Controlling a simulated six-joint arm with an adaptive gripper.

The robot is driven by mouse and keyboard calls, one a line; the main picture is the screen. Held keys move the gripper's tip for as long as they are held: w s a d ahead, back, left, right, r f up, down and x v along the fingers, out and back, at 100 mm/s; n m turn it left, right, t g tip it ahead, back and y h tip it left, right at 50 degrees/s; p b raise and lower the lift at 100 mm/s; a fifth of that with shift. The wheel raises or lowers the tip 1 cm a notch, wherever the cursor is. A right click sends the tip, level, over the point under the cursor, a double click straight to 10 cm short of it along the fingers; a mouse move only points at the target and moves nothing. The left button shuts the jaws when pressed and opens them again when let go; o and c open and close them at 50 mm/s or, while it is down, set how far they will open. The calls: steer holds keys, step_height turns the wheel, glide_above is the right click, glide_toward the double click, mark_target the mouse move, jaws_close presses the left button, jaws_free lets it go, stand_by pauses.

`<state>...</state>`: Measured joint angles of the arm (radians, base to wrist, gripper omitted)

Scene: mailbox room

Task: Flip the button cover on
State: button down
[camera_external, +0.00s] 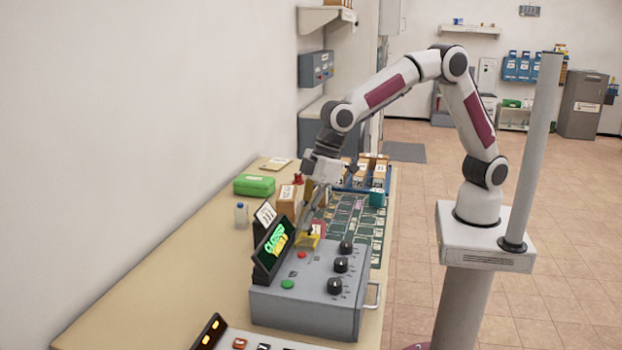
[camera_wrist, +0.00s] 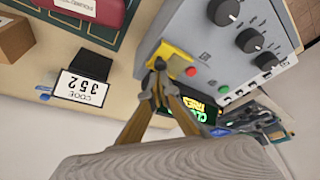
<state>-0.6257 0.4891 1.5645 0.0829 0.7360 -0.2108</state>
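The yellow button cover (camera_external: 308,241) is on the far part of the grey control box (camera_external: 305,302), beside the lit green and yellow sign. In the wrist view the cover (camera_wrist: 174,59) shows just past my fingertips, with a red button (camera_wrist: 191,71) visible next to it. My gripper (camera_external: 309,228) reaches down to the cover from above. In the wrist view its fingers (camera_wrist: 159,66) come together at the tips and look shut, at the cover's near edge. I cannot tell if they touch the cover or how far it is tilted.
The box carries black knobs (camera_external: 341,265) and a green button (camera_external: 288,284). The lit sign (camera_external: 273,249) stands close to my gripper. Cardboard boxes (camera_external: 287,200), a green case (camera_external: 254,185) and a bottle (camera_external: 241,215) stand behind. The table's left part is clear.

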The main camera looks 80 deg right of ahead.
steer(key=v, duration=1)
stand_by(0.3)
steer(key=shift+f, duration=0.1)
stand_by(0.4)
steer(key=s+d+m+t+h, duration=0.1)
steer(key=s+d+m, duration=0.2)
steer(key=s+d, duration=0.5)
steer(key=s+d+m+t+h, duration=0.1)
steer(key=s+d+m, duration=0.2)
steer(key=s+d, duration=0.5)
steer(key=s+d+m, duration=0.3)
steer(key=s+d, duration=0.6)
steer(key=d, duration=1)
steer(key=shift+d+r+t+h, duration=0.25)
steer(key=shift+r+t+h, duration=0.1)
steer(key=shift+t+h, duration=0.05)
